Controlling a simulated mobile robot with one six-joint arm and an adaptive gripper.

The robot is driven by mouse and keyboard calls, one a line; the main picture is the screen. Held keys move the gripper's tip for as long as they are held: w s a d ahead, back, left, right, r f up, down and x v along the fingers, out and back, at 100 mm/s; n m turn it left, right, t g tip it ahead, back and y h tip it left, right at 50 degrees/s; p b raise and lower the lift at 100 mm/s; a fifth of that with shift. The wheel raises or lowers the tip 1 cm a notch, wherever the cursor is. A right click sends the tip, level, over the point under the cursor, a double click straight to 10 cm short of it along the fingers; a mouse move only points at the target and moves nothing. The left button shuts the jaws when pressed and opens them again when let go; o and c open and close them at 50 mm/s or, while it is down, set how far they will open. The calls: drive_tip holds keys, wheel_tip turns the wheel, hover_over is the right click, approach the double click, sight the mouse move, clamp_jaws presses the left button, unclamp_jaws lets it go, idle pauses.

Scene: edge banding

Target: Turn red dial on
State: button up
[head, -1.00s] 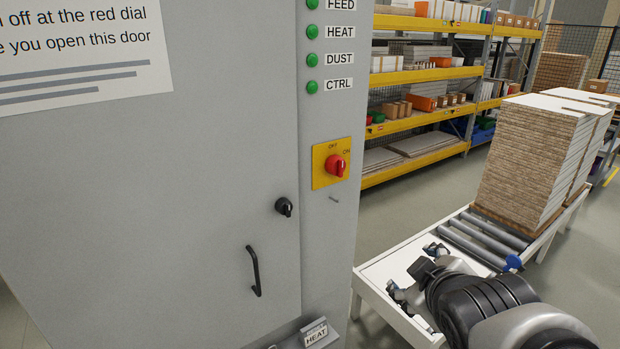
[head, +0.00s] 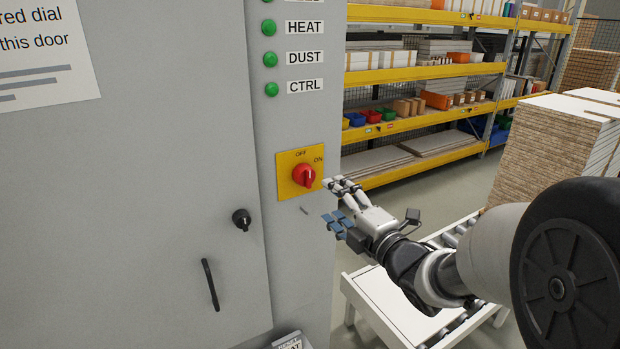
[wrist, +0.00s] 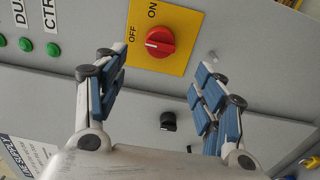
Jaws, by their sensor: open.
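The red dial (head: 304,175) sits on a yellow plate (head: 286,190) on the grey cabinet. OFF is marked above it and ON at its upper right. In the wrist view the dial (wrist: 160,42) has a white line on its left side, toward OFF. My gripper (head: 334,203) is open and empty, just right of and slightly below the dial, its fingers toward the cabinet. In the wrist view my gripper (wrist: 163,66) has its fingers apart, with the dial showing between and beyond the tips. I see no contact with the dial.
A black knob (head: 241,219) and a black door handle (head: 211,285) are left of and below the dial. A small peg (head: 306,211) sticks out below the plate. Green lights (head: 270,89) line the panel above. Shelving (head: 420,74) and stacked boards (head: 550,150) stand behind at right.

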sight(310, 180)
drive_tip(key=x, duration=1.2)
drive_tip(key=c, duration=1.1)
